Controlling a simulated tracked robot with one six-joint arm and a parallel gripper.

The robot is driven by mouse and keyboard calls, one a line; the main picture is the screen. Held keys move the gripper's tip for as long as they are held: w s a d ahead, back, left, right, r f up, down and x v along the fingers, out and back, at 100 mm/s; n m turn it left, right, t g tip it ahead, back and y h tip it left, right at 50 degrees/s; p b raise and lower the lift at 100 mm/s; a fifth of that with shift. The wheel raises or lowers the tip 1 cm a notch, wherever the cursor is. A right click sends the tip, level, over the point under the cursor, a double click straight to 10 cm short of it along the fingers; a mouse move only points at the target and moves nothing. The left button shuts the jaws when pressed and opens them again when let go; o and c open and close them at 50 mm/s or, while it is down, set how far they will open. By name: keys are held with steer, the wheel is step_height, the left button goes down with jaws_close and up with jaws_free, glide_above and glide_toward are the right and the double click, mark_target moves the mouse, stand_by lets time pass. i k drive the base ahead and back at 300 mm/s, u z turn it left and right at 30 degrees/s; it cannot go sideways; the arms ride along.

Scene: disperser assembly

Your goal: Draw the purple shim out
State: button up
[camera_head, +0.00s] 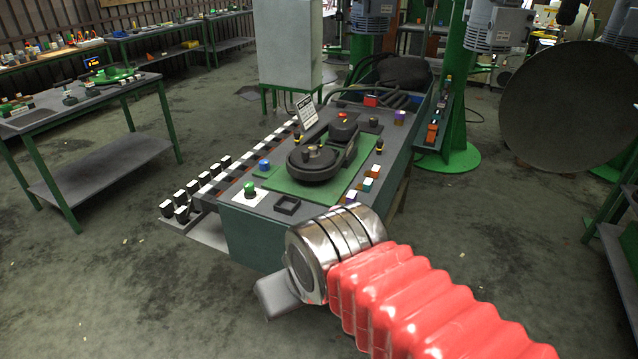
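A small purple piece (400,117) sits near the back right edge of the workbench (245,238). It is too small here to tell whether it is the shim or how it is seated. Another small block with white and purple faces (350,196) sits nearer, at the right edge of the green plate (290,189). My gripper (276,297) shows only as a grey block beyond the metal wrist, in front of the bench's near end and apart from both pieces. Its fingertips are not clear, so its opening and any held thing cannot be told.
A dark disperser-like assembly (314,165) with a round base stands on the green plate. A black square frame (287,205) and a green button (249,188) lie at the bench's near end. Black-and-white blocks line its left side.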

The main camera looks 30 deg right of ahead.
mark_target(352, 197)
steer(key=z, duration=0.05)
steer(key=i, duration=1.25)
steer(key=z, duration=0.65)
